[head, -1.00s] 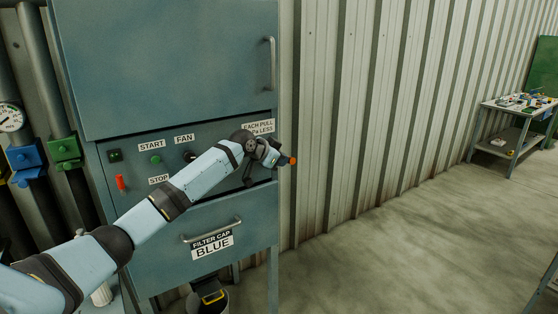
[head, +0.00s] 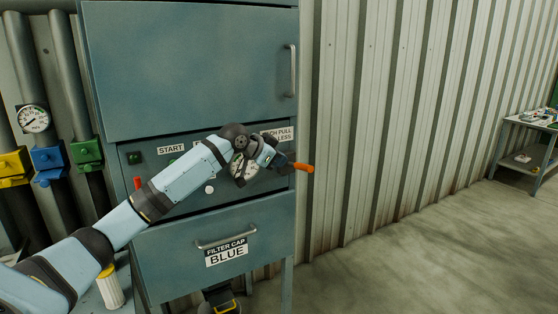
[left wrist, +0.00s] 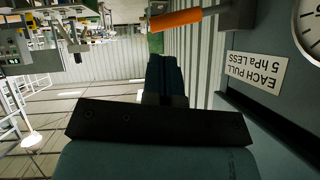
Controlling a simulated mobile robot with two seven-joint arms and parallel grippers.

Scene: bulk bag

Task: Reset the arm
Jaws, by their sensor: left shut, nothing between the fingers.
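My left arm reaches across the front of a blue-grey cabinet (head: 190,70). My left gripper (head: 272,158) is at the cabinet's right edge, in front of the control panel. Its fingers are shut and empty; they also show in the left wrist view (left wrist: 164,72). An orange handle (head: 303,167) sticks out just right of the gripper. In the left wrist view the orange handle (left wrist: 176,20) lies past the fingertips, apart from them in the picture. My right gripper is not in view.
A round gauge (head: 244,170) is partly behind my arm, near the "each pull" label (head: 278,134). The drawer handle (head: 226,238) is below. Blue (head: 47,160) and green (head: 87,152) valves stand left. A white filter (head: 111,288) is beside my arm.

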